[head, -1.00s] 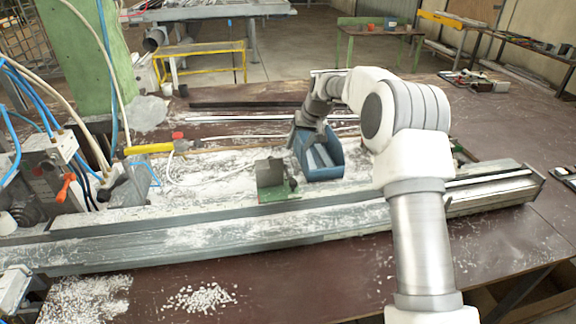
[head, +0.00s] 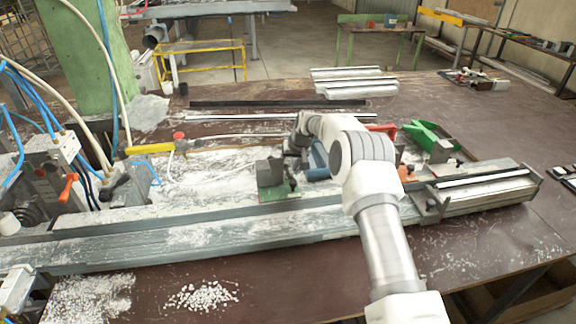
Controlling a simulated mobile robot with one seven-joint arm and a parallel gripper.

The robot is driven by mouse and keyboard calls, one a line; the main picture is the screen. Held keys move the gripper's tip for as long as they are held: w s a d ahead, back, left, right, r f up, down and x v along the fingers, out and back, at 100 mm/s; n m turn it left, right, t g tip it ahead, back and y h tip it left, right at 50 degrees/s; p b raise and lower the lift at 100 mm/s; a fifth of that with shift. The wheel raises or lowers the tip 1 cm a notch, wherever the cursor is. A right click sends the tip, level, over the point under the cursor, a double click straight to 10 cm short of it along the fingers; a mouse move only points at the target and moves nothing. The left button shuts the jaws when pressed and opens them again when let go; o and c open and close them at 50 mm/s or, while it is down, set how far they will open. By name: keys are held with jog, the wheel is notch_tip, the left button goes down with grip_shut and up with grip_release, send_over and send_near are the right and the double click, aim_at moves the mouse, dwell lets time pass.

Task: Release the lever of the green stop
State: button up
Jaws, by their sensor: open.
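The green stop (head: 279,195) sits on the long grey rail, a green base with a grey block (head: 268,174) on it. Its lever is small and dark, at the block's right side, and I cannot make out its position. My gripper (head: 292,178) hangs at the right side of the block, close to the stop. It is open and seems to hold nothing. Its fingertips are small and dark, so I cannot tell whether they touch the lever.
A blue bin (head: 318,165) stands behind the rail, partly hidden by my arm. A green part (head: 428,136), a red part (head: 384,128) and an orange part (head: 405,173) lie to the right. A grey clamp (head: 431,203) sits on the rail's right end. White profiles (head: 350,80) lie behind.

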grip_shut()
dwell(1.4)
